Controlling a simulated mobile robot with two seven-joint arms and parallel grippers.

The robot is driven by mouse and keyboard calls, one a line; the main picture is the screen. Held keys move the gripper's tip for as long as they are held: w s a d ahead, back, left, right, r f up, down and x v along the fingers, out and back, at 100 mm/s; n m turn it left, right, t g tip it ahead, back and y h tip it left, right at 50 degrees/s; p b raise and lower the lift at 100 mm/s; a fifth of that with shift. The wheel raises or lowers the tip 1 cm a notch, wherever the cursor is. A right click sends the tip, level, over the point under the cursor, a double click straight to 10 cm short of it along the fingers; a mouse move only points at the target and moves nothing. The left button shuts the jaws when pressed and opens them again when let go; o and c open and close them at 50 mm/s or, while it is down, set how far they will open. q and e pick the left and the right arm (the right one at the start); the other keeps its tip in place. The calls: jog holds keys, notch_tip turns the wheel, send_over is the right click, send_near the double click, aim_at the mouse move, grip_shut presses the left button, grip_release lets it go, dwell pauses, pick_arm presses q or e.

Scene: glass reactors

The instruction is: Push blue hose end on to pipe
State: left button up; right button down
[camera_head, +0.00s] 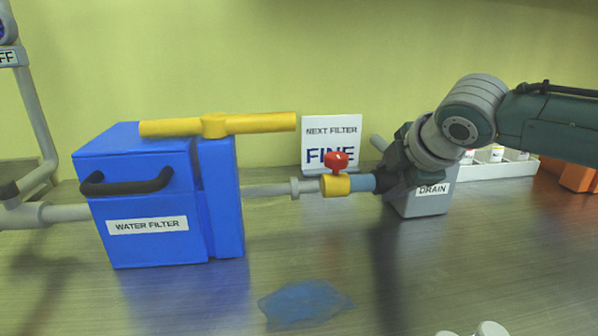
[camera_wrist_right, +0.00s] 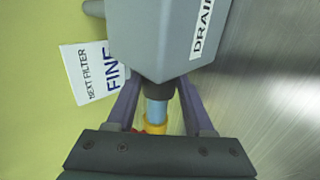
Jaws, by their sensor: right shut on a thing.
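The blue hose end (camera_head: 362,183) shows as a short light-blue piece lying level, right against the yellow valve (camera_head: 336,186) with its red knob (camera_head: 336,160). I see no gap between them, but cannot tell how far one sits over the other. The grey pipe (camera_head: 270,190) runs from the valve left to the blue water filter (camera_head: 150,215). My right gripper (camera_head: 388,180) is shut on the blue hose end, its fingers (camera_wrist_right: 157,100) on either side in the wrist view. There the blue hose (camera_wrist_right: 157,112) lies between a dark collar and the yellow valve. My left gripper is out of view.
The grey drain box (camera_head: 425,203) stands just right of and behind my right gripper. A "NEXT FILTER FINE" sign (camera_head: 331,140) stands behind the valve. A blue puddle (camera_head: 305,302) lies in front on the bench. A white tray (camera_head: 500,168) is at the back right.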

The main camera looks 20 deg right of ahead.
jog(key=a, duration=0.2)
jog(key=w+a+p, duration=0.1)
jog(key=a, duration=0.1)
jog(key=shift+a, duration=0.15)
jog(key=c, duration=0.5)
grip_release()
jog(key=shift+a, duration=0.1)
jog(key=shift+o, duration=1.1)
